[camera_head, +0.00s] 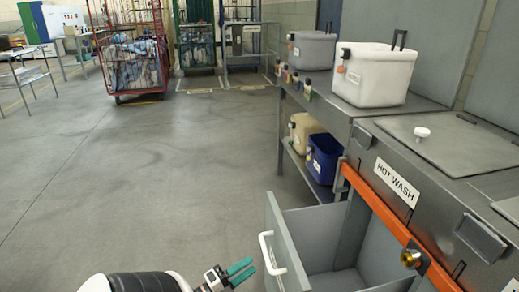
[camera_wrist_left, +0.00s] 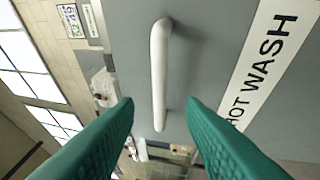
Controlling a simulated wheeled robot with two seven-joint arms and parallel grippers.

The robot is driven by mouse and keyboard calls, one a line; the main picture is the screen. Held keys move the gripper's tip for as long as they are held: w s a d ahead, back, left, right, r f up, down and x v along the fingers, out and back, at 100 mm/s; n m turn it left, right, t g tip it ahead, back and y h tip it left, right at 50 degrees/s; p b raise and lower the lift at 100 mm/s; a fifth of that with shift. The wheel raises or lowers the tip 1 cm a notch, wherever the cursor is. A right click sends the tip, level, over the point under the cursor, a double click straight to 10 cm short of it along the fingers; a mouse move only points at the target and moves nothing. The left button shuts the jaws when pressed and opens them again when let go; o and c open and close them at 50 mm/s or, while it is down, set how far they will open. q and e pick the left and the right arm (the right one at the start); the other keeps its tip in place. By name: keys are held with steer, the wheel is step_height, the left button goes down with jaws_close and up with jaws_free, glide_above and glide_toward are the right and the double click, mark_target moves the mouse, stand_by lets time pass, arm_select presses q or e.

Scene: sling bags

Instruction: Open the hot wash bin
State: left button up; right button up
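The hot wash bin (camera_head: 330,240) is a grey drawer-like bin under the steel counter, labelled HOT WASH on the counter front (camera_head: 397,183). It stands pulled out, and its empty-looking inside shows. Its white bar handle (camera_head: 271,253) is on the front panel; the handle also shows in the left wrist view (camera_wrist_left: 160,75), beside a HOT WASH label (camera_wrist_left: 262,70). My left gripper (camera_head: 240,271) has green fingers and is left of the handle, apart from it. In the left wrist view the fingers (camera_wrist_left: 160,112) are spread with nothing between them. My right gripper is not in view.
An orange rail (camera_head: 385,215) with a brass knob (camera_head: 411,258) runs along the counter front. A white tub (camera_head: 375,75) and a grey tub (camera_head: 312,50) stand on the left shelf top, with a blue tub (camera_head: 325,158) below.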

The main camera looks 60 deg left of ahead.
arm_select(q)
steer(key=shift+s+f, duration=0.2)
steer(key=shift+s, duration=0.9)
steer(key=shift+s+f, duration=0.2)
steer(key=shift+s, duration=0.9)
